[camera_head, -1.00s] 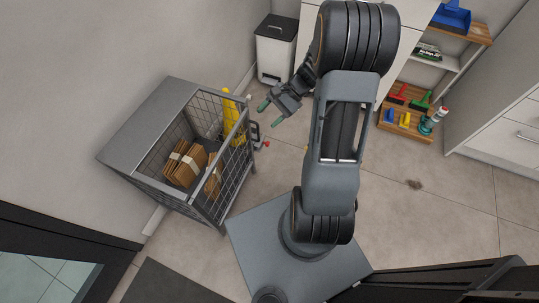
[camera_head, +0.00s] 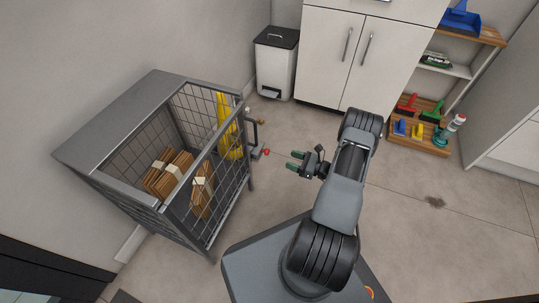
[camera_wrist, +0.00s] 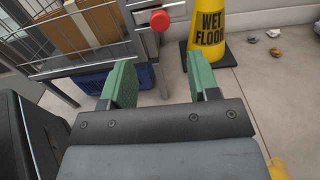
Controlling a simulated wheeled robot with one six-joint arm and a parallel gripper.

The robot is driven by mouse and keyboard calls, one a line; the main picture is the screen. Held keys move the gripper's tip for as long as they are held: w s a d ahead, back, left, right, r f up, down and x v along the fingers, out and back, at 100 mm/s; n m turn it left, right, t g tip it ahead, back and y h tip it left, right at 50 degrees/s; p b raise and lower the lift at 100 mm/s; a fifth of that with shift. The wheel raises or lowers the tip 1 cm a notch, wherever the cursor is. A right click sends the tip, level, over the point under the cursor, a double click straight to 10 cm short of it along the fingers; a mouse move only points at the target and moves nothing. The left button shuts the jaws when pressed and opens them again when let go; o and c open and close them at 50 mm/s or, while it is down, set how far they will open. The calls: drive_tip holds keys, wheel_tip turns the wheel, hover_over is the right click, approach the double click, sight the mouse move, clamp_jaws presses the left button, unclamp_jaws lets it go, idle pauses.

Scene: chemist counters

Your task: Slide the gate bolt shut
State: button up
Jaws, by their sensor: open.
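The grey wire cage (camera_head: 152,75) stands at the left, with a mesh gate (camera_head: 222,190) on its right-hand side. The bolt's red knob (camera_head: 266,152) sticks out from the gate's far edge. In the wrist view the red knob (camera_wrist: 160,20) is near the top centre, beside a grey metal post. I cannot tell how far the bolt is slid. My gripper (camera_head: 292,160) is open and empty, a short way right of the knob and apart from it. In the wrist view its green fingertips (camera_wrist: 161,80) are spread below the knob.
Brown parcels (camera_head: 168,170) lie in the cage. A yellow wet-floor cone (camera_wrist: 210,42) stands just beyond the post. A blue crate (camera_wrist: 92,82) sits low behind the left finger. A white bin (camera_head: 272,68) and cabinet (camera_head: 335,60) stand behind.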

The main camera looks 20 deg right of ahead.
sight(263, 151)
drive_tip(key=b+x, duration=0.3)
drive_tip(key=x, duration=0.7)
drive_tip(key=shift+w+a, duration=0.3)
clamp_jaws()
